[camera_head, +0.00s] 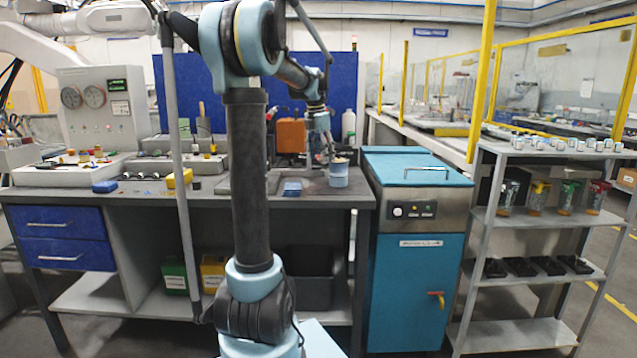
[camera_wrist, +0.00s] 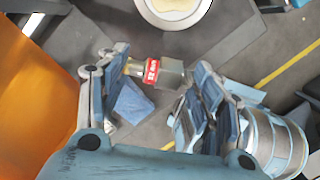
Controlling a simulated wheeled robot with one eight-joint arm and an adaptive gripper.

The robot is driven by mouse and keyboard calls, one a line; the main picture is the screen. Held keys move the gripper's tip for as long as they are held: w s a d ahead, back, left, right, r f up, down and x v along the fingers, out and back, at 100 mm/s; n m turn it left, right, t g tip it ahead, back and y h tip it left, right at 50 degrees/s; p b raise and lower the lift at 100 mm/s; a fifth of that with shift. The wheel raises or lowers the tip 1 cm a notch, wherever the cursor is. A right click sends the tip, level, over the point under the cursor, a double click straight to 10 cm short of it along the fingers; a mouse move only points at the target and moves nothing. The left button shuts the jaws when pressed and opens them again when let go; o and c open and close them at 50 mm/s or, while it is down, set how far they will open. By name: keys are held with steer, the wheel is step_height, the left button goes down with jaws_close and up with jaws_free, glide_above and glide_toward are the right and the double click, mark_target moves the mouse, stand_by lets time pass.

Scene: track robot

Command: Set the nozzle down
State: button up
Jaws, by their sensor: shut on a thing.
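The nozzle (camera_wrist: 165,73) has a grey block-like body, a red band with pale lettering and a brass-coloured end. In the wrist view it lies crosswise between the fingers of my gripper (camera_wrist: 158,84), which is shut on it. The bench surface shows below it; I cannot tell how large the gap is, or whether they touch. In the head view my gripper (camera_head: 328,152) is over the right part of the workbench (camera_head: 350,197), just behind a light blue cup (camera_head: 338,178). The nozzle cannot be made out there.
An orange box (camera_head: 291,136) stands left of my gripper and fills the left of the wrist view (camera_wrist: 30,100). A small blue item (camera_wrist: 133,103) lies below the nozzle. A round white vessel (camera_wrist: 173,14) is at the top. A metal cylinder (camera_wrist: 280,145) is at right.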

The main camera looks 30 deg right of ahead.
mark_target(322, 189)
step_height(322, 189, down, 10)
steer(key=shift+f, duration=0.1)
stand_by(0.4)
steer(key=shift+f, duration=0.1)
steer(key=o, duration=0.9)
